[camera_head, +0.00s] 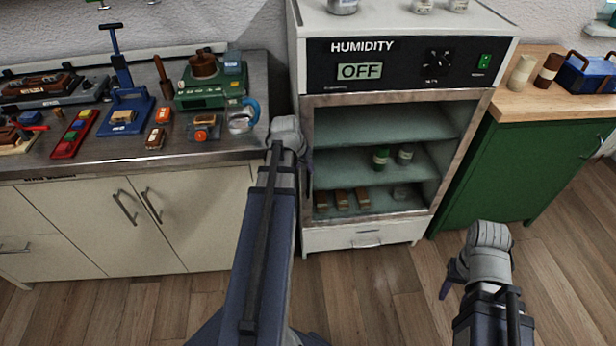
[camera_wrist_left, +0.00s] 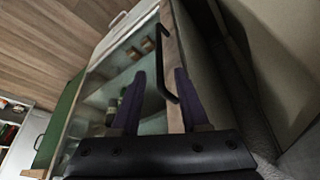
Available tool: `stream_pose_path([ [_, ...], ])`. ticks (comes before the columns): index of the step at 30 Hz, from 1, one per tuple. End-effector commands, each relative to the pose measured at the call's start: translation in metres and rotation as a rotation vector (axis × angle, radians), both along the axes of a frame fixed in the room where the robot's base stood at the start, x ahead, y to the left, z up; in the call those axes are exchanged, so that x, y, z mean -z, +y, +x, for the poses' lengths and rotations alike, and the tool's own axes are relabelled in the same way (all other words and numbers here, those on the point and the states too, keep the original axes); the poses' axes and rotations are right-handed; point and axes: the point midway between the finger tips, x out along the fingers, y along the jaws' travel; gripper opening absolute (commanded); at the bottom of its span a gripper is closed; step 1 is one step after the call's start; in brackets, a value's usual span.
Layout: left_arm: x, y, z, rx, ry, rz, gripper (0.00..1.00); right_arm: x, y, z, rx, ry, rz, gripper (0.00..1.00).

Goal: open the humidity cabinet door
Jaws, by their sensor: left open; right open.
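The humidity cabinet (camera_head: 408,66) stands in the middle of the head view, its display reading OFF. Its wood-framed door (camera_head: 464,155) appears closed, with shelves visible through what looks like a clear panel. In the left wrist view, a dark bar handle (camera_wrist_left: 160,62) runs along the door's frame. My left gripper (camera_head: 304,168) is at the door's left edge, its fingers mostly hidden behind my wrist. In the left wrist view, the open fingers (camera_wrist_left: 157,100) lie either side of the handle's line; contact cannot be told. My right gripper (camera_head: 478,262) is open and empty, low before the green cabinet.
A metal-topped counter (camera_head: 225,142) with tools and a blue-handled jug (camera_head: 241,118) lies close left of the left arm. A green cabinet (camera_head: 530,165) with a wooden top stands right. Bottles (camera_head: 381,157) and small blocks (camera_head: 342,199) sit inside. The floor in front is clear.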

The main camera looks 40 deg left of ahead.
Motion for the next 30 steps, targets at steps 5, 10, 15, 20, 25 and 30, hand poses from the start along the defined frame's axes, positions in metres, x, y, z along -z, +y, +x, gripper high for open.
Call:
stream_pose_path([
  [5,0.014,0.001,0.005,0.001,0.001,0.000,0.45,0.014,0.000,0.000,0.000,0.000,0.000,0.50],
  [10,0.034,0.002,0.012,0.001,0.001,0.000,0.45,0.034,0.000,0.000,0.000,0.000,0.000,0.50],
  [15,0.056,0.004,0.021,0.001,0.001,0.000,0.45,0.056,0.000,0.000,0.000,0.000,0.000,0.50],
  [20,0.069,0.005,0.027,0.000,0.001,0.000,0.45,0.069,0.000,0.000,0.000,0.000,0.000,0.50],
  [25,0.071,0.005,0.029,0.000,0.001,0.000,0.45,0.071,0.000,0.000,0.000,0.000,0.000,0.50],
  [30,0.070,0.005,0.029,0.000,0.001,0.000,0.45,0.070,0.000,0.000,0.000,0.000,0.000,0.50],
])
